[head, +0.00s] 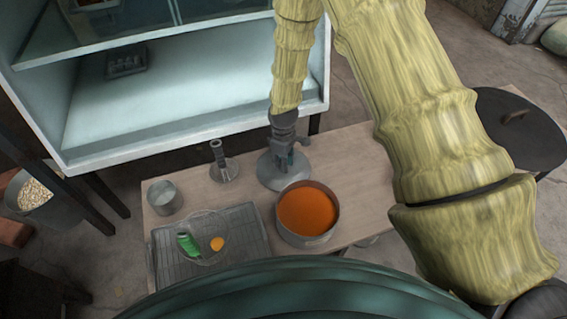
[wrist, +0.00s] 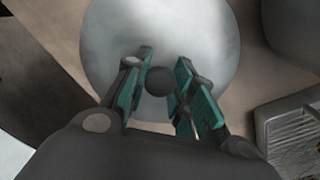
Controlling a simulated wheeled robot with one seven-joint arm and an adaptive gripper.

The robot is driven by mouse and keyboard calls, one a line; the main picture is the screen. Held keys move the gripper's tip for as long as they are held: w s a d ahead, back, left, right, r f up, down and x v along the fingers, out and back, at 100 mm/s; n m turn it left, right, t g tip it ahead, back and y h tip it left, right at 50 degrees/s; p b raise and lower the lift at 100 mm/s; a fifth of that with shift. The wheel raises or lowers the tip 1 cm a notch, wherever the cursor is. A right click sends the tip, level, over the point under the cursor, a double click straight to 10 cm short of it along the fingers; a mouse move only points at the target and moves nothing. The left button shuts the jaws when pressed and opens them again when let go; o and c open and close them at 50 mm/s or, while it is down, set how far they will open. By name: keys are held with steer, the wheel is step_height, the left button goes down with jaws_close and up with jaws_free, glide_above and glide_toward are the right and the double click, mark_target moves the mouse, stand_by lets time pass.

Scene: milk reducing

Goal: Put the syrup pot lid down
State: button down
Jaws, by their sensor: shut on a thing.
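My gripper (head: 285,152) points down behind the syrup pot and is shut on the knob of the grey round syrup pot lid (head: 282,177). In the wrist view the lid (wrist: 120,35) fills the upper middle, and its dark knob sits between the two green-padded fingers (wrist: 160,84). The lid lies flat at or just above the wooden table; I cannot tell if it touches. The open syrup pot (head: 334,226), holding orange syrup (head: 307,211), stands just in front of the lid, to its right.
The wooden table (head: 362,170) has clear room right of the lid. A small metal stand (head: 223,170), a grey cup (head: 162,198) and a ribbed tray (head: 250,225) with a green item (head: 187,245) are to the left. A white cabinet (head: 200,122) stands behind.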

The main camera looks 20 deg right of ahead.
steer(key=shift+f, duration=0.15)
steer(key=c, duration=1.2)
jaws_free()
step_height(320, 180, up, 12)
steer(key=p, duration=0.3)
